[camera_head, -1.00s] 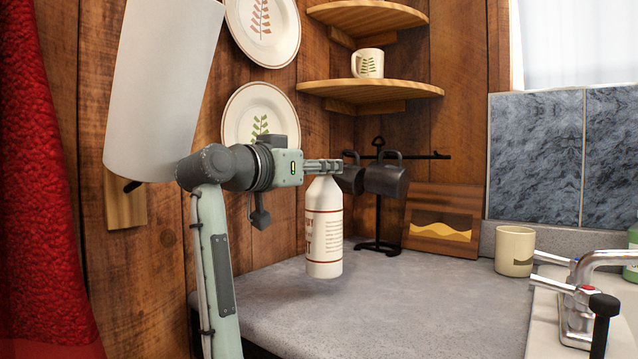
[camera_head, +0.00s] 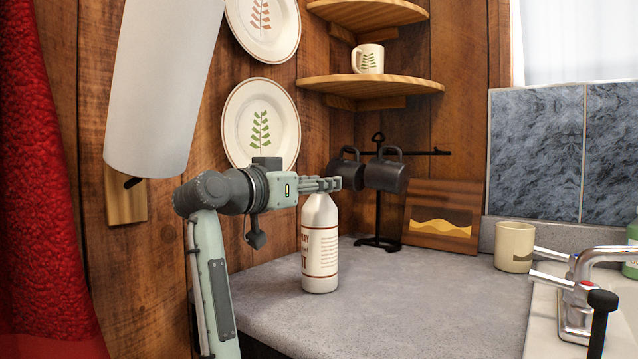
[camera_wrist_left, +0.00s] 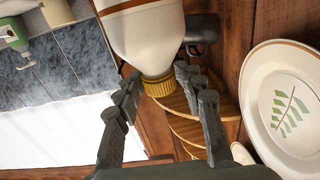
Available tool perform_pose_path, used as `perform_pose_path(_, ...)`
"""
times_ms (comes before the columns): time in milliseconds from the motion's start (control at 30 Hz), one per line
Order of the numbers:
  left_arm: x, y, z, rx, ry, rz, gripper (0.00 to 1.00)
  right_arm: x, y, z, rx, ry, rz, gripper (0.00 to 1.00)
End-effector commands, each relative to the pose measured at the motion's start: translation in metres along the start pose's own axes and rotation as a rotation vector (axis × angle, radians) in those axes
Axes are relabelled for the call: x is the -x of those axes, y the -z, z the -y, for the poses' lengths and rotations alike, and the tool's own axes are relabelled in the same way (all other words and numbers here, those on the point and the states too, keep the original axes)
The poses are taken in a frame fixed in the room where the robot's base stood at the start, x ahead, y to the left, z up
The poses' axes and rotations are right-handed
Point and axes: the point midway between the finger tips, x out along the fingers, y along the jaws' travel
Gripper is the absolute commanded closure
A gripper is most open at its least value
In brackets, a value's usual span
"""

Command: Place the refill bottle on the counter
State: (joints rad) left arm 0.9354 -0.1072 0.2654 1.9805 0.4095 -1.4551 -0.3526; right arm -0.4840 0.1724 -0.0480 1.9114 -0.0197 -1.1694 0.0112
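The refill bottle (camera_head: 320,248), white with reddish print and bands, is upright at the left part of the grey counter (camera_head: 400,305). Its base appears to be on the counter top. My left gripper (camera_head: 326,184) reaches in level from the left, its fingers at the bottle's top and covering the cap. In the left wrist view the bottle's white body (camera_wrist_left: 145,35) and yellow cap (camera_wrist_left: 159,86) lie between the two fingers (camera_wrist_left: 158,88), which appear closed on the cap and neck. My right gripper is not in view.
A black mug stand (camera_head: 379,200) with dark mugs stands behind the bottle, near a wooden picture board (camera_head: 440,217). A cream mug (camera_head: 514,248) and the sink tap (camera_head: 580,285) are at the right. The counter's front middle is clear.

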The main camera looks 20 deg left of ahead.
Motion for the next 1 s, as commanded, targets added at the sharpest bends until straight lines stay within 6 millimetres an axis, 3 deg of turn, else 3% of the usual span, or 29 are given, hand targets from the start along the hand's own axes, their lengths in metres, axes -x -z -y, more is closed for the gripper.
perform_pose_path(400,0.002,0.005,0.000,0.000,0.000,-0.002,0.52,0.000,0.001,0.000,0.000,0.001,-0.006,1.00)
perform_pose_path(567,0.026,0.002,0.001,-0.003,0.003,-0.002,0.52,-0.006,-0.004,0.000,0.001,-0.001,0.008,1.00)
perform_pose_path(800,0.064,0.003,0.001,-0.002,0.003,-0.002,0.52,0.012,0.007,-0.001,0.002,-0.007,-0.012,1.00)
perform_pose_path(1000,0.075,0.003,0.000,0.000,0.001,0.000,0.52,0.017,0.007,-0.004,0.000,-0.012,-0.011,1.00)
